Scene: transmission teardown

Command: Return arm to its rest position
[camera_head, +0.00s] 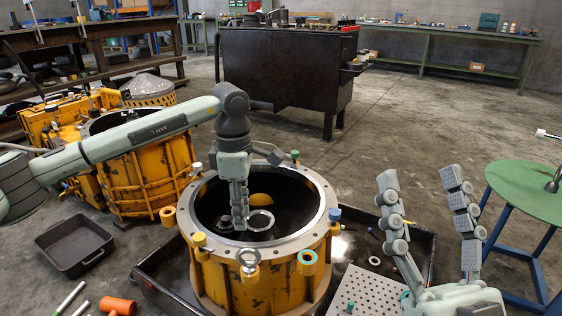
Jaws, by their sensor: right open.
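My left arm reaches in from the left over the open yellow transmission housing (262,285). My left gripper (240,222) points straight down inside its rim. Its fingers are seen side-on and overlap, so I cannot tell whether they are open or shut. A small metal ring (261,220) shows just right of its fingertips; whether they touch cannot be told. My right gripper (421,182) is at the lower right, its two fingers pointing up and spread wide, with nothing between them.
The housing stands in a black tray (414,248) with a perforated plate (372,291). A green round table (527,188) stands at right. A second yellow housing (150,180), a black bin (72,242) and an orange mallet (117,305) are at left. A dark cabinet (285,70) stands behind.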

